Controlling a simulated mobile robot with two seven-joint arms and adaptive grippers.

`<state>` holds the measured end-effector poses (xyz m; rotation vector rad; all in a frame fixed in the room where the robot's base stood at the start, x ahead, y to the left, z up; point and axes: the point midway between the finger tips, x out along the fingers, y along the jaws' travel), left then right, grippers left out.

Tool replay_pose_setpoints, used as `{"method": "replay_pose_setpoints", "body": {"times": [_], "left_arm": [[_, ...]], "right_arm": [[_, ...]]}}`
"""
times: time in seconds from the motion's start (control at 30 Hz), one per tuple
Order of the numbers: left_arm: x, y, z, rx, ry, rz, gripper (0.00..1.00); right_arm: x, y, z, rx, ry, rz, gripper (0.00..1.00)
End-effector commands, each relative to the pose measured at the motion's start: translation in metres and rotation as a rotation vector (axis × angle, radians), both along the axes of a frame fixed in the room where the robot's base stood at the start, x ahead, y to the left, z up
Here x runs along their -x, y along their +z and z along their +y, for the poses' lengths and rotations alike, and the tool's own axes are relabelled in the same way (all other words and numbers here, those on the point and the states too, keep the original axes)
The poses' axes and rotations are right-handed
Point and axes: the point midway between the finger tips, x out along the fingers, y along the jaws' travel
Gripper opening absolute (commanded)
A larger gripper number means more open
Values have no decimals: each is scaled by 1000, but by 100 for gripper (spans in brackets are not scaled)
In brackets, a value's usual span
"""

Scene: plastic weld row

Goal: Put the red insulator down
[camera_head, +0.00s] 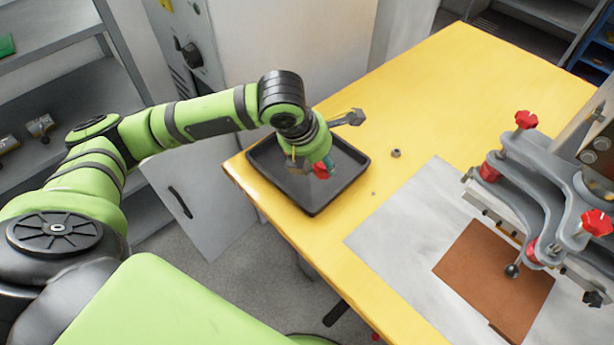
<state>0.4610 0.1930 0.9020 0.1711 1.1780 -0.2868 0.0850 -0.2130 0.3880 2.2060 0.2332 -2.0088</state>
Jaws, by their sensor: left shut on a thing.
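The red insulator (321,171) shows as a small red piece at the end of my left arm, over the dark tray (320,207). My left gripper (324,165) is shut on it, pointing down toward the tray. My wrist hides most of the jaws and part of the insulator. I cannot tell whether the insulator touches the tray floor. The tray lies at the left corner of the yellow table (440,75). My right gripper is not in view.
A small nut-like part (396,153) lies right of the tray. A grey machine with red knobs (545,165) stands at the right, over a brown plate (490,275) on a pale grey sheet (385,235). The table's back middle is clear. Grey shelves (50,75) stand at the left.

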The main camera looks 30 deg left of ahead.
Motion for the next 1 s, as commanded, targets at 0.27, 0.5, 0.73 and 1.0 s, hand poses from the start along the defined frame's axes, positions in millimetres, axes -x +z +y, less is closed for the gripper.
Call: {"method": "replay_pose_setpoints", "body": {"times": [0.27,0.5,0.73,1.0], "left_arm": [[-24,-19,24,-6,-19,6,9],[-61,-51,62,-5,-19,4,9],[-77,-66,79,-4,-25,2,9],[-77,-94,80,-4,-25,5,9]], "right_arm": [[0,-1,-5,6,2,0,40],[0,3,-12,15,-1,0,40],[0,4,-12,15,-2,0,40],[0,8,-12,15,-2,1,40]]}}
